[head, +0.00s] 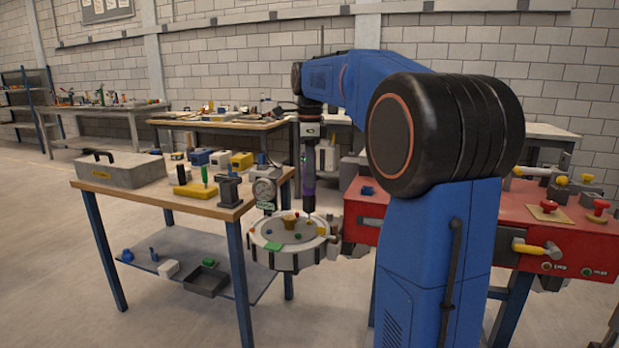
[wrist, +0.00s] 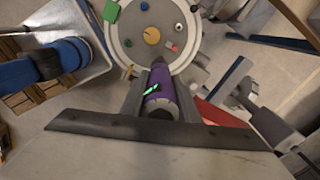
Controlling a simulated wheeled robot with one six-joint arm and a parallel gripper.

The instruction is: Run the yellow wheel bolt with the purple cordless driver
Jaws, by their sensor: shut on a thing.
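My gripper (head: 308,143) points down and is shut on the purple cordless driver (head: 308,188). In the wrist view the purple driver (wrist: 160,97) sits between the two grey fingers, with a small green mark on it. Its dark tip end points at a round pale wheel-like disc (wrist: 190,62), which also shows in the head view (head: 262,243). A yellow-orange piece (wrist: 152,36) stands near the disc's middle; I cannot tell whether it is the yellow bolt. The driver's tip appears over the disc's right part in the head view; contact cannot be told.
Small green, red, white and blue pieces sit on the disc. A gauge (head: 264,190) stands beside it. A wooden-topped table (head: 140,190) with a grey case (head: 122,170) is at left. A red bench (head: 480,215) with knobs is at right. Open floor lies at front left.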

